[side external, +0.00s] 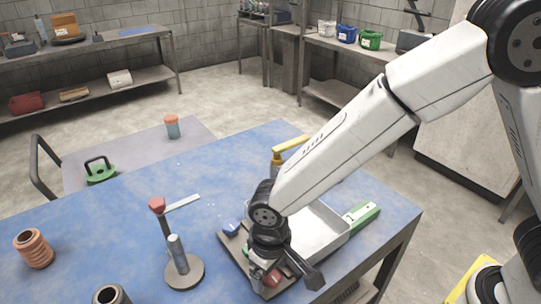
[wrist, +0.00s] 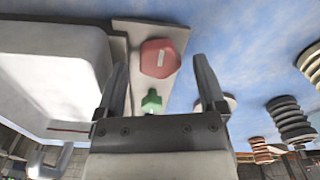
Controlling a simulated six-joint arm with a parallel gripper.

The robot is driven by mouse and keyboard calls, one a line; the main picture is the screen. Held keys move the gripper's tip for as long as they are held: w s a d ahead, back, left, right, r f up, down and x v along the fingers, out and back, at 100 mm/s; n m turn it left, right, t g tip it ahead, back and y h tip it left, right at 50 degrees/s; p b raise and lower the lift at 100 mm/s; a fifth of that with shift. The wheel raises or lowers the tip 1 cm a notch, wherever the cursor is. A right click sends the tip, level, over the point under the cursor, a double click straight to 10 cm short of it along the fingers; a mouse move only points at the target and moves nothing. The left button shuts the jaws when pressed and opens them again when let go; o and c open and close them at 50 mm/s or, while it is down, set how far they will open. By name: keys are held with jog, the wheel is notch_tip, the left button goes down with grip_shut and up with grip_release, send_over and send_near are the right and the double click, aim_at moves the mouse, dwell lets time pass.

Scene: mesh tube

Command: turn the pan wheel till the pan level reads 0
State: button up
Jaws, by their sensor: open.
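A red knob-like wheel (wrist: 160,58) with a pale mark sits on a grey plate (wrist: 123,30) in the wrist view. I take it as the pan wheel, but no label shows. My gripper (wrist: 160,64) is open, its two fingers standing apart to the left and right of the red wheel in that view. I cannot tell whether they touch it. A small green part (wrist: 152,102) lies nearer the gripper body. In the side view my gripper (side external: 275,272) is low over the plate, and part of the red wheel (side external: 272,281) shows. No level reading is legible.
A white pan-like tray (side external: 322,237) stands beside the plate, with a green bar (side external: 361,215) at its right. A blue knob (side external: 231,227) is on the plate's far corner. A round-based stand (side external: 184,273) and a red-topped post (side external: 157,205) are left of my gripper.

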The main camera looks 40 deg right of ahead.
jog(key=shift+f, duration=0.2)
grip_shut()
jog(key=shift+n, duration=0.4)
jog(key=n, duration=1.1)
jog(key=shift+s+a, duration=0.1)
dwell(0.5)
